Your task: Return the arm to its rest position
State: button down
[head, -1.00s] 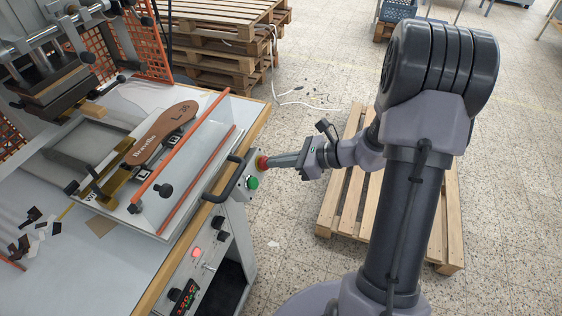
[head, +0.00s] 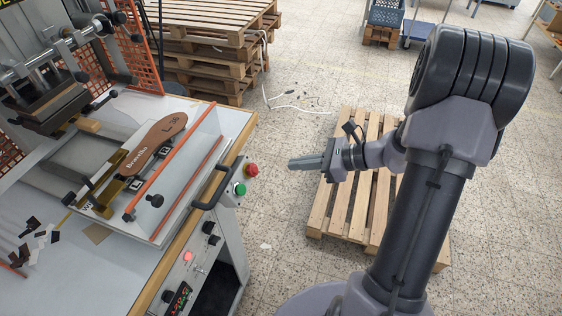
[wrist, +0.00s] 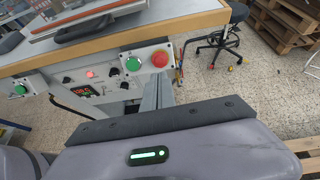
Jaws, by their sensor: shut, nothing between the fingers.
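My gripper (head: 292,164) is shut and empty in the head view. It hangs in the air to the right of the control box, apart from it, with floor behind it. My arm reaches in from the right, above a wooden pallet. In the wrist view the shut fingers (wrist: 158,92) point toward the machine's front, just below the red button. The red button (head: 251,169) and the green button (head: 239,189) sit on the box at the table's right edge. They also show in the wrist view, red (wrist: 159,58) and green (wrist: 133,64).
The stamping machine's table (head: 235,122) stands at left, with a black handle (head: 215,185) at its edge. A brown sole-shaped piece (head: 155,145) lies in the fixture. A pallet (head: 345,205) lies under my arm. Stacked pallets (head: 215,60) stand behind. A stool (wrist: 212,40) shows in the wrist view.

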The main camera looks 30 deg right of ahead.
jog(key=shift+v, duration=1.4)
jog(key=s+a+r+n+g+h, duration=0.1)
jog(key=s+a+r+n+g, duration=0.25)
jog(key=a+r+n, duration=0.55)
jog(key=s+a+r+n+h, duration=0.2)
jog(key=s+a+n+h, duration=0.1)
jog(key=s+a+n, duration=0.2)
jog(key=s+a+r+n+h, duration=0.3)
jog(key=s+a+n, duration=0.2)
jog(key=s+n, duration=0.3)
jog(key=shift+r+t, duration=0.3)
jog(key=shift+t, duration=0.15)
